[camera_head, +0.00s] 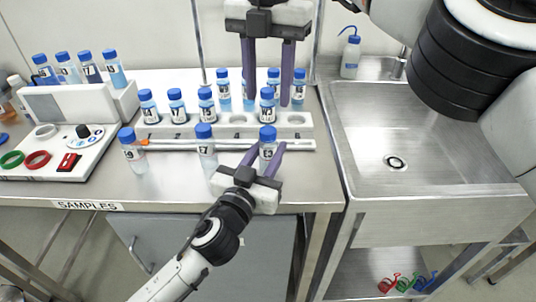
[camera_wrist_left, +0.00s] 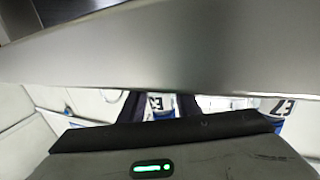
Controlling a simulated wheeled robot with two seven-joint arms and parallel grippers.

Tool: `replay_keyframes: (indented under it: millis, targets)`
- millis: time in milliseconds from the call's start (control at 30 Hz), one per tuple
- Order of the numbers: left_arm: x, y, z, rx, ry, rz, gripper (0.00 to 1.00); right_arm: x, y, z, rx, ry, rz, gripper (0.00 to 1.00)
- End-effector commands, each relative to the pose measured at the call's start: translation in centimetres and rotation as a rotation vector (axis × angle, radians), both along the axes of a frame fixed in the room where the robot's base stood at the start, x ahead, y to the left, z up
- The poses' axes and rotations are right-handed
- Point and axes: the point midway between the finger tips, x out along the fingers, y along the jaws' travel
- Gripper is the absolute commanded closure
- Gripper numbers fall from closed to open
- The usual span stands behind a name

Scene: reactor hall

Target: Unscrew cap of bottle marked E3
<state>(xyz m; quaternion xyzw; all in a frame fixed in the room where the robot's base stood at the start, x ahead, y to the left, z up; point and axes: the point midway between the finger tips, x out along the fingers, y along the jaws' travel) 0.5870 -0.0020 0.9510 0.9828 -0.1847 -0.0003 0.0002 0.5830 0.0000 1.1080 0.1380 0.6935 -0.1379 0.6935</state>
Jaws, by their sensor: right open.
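A clear bottle (camera_head: 266,150) with a blue cap stands at the front right of the sample table. My left gripper (camera_head: 269,148) is low at the table's front edge, its fingers apart on either side of this bottle. In the left wrist view, a bottle label (camera_wrist_left: 156,103) starting with E shows between the fingers; its second character is hard to read. Whether the fingers touch the bottle is not clear. My right gripper (camera_head: 267,104) points down, open, over the rack (camera_head: 239,131), its fingers on either side of a bottle column.
Several blue-capped bottles stand in the rack and in front of it, one close at left (camera_head: 206,148). A control panel (camera_head: 62,155) is at left. A steel sink (camera_head: 420,130) and wash bottle (camera_head: 351,55) are at right. Free tabletop lies front left.

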Motion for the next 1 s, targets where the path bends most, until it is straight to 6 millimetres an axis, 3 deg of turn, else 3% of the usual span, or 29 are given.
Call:
replay_keyframes:
  millis: [100,367,467,1000]
  targets:
    - [-0.01,0.0,0.0,0.0,0.0,0.0,1.0,0.0,0.0,0.0,0.0,0.0,0.0,0.58]
    - [-0.02,0.02,0.0,0.0,0.0,0.0,1.0,-0.01,0.0,-0.03,-0.001,0.0,-0.086,0.58]
    - [-0.02,0.02,0.0,0.0,0.0,0.0,1.0,-0.05,0.04,-0.04,0.001,0.002,-0.229,0.58]
    - [-0.01,0.02,0.01,0.0,0.0,0.0,1.0,-0.04,0.02,-0.04,-0.001,0.001,-1.329,0.58]
